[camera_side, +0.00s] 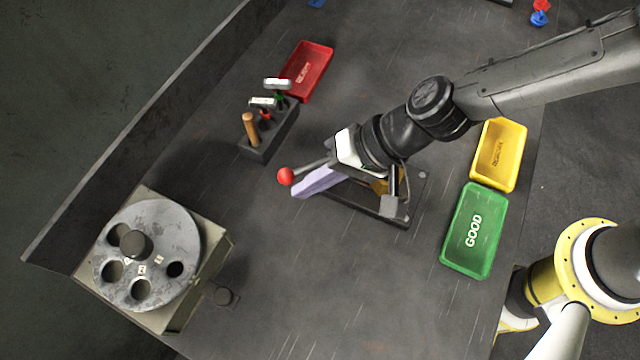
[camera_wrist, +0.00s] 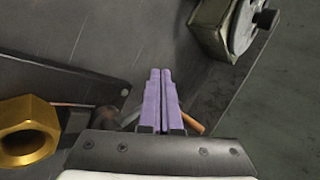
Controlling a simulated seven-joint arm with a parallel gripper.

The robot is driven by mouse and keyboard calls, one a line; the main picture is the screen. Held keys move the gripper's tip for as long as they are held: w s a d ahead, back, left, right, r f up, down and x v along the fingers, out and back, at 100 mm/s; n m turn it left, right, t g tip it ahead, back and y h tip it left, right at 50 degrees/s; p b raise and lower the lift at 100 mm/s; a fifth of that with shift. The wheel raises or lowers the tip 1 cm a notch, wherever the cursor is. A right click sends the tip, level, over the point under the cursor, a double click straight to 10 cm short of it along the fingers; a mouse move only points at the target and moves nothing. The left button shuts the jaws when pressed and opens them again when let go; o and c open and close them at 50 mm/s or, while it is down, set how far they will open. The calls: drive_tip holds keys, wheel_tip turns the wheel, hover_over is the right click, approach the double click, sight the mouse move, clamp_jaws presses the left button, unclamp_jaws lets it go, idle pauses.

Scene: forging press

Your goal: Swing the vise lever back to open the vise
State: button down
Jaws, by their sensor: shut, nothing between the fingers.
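The vise (camera_side: 375,202) is a dark base plate with a gold part (camera_side: 380,186), partly hidden beneath my arm. The lever is a grey rod (camera_side: 318,164) ending in a red ball (camera_side: 286,176), which points left in the side view. My gripper (camera_side: 298,192) has purple fingers, pressed together and empty, just beside the lever rod on its lower side. Whether they touch it I cannot tell. In the wrist view, the shut fingers (camera_wrist: 160,72) point away from the camera. A gold hex nut (camera_wrist: 27,132) is at the left. The red ball is not seen there.
A tool block (camera_side: 268,140) with several upright handles stands up-left of the lever. A red tray (camera_side: 323,58) lies behind it. Yellow (camera_side: 515,150) and green (camera_side: 487,205) trays lie right. A round-plate machine (camera_side: 185,222) stands lower left. The table between is clear.

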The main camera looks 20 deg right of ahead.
drive_tip(key=shift+w+a, duration=0.25)
drive_tip(key=shift+w, duration=0.15)
idle(0.5)
drive_tip(key=s+d+r, duration=0.3)
drive_tip(key=s+r, duration=0.2)
drive_tip(key=r, duration=0.2)
drive_tip(key=shift+s+d+r, duration=0.2)
drive_tip(key=shift+d+r, duration=0.1)
drive_tip(key=shift+d, duration=0.05)
